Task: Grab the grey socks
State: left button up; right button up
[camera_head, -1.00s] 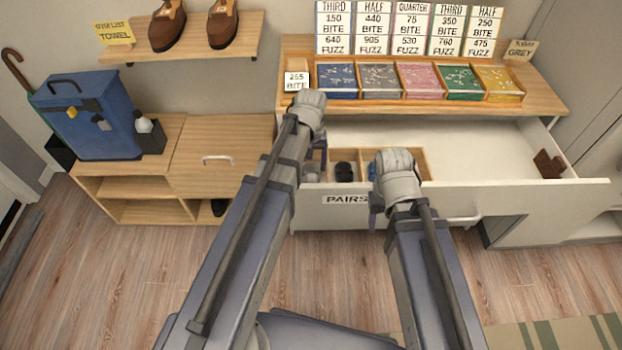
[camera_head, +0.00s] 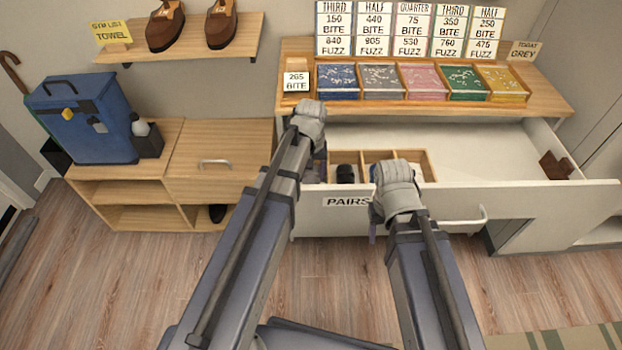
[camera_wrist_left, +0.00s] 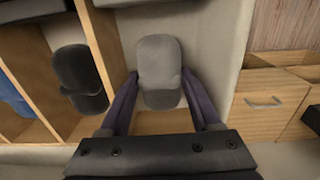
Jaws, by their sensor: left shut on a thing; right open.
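The grey socks (camera_wrist_left: 158,70) are a folded pair in the left wrist view. They sit between the two fingers of my left gripper (camera_wrist_left: 160,90), which is shut on them. In the head view my left gripper (camera_head: 317,160) is over the left end of the open drawer, and its own arm hides the grey socks there. I cannot tell whether the socks are lifted off the drawer floor. My right gripper (camera_head: 380,212) is open and empty at the drawer front, right of the PAIRS label.
Black socks (camera_wrist_left: 80,78) and blue socks (camera_wrist_left: 12,98) lie in neighbouring divider compartments. The drawer (camera_head: 480,160) is wide open; its right part is mostly clear except a brown item (camera_head: 555,165). Trays of coloured pieces (camera_head: 420,82) stand above. A low cabinet (camera_head: 215,160) is at left.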

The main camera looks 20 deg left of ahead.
aim_at(311, 174)
pick_arm(q)
jog(key=shift+c, duration=1.2)
notch_tip(311, 174, up, 10)
jog(key=p, duration=1)
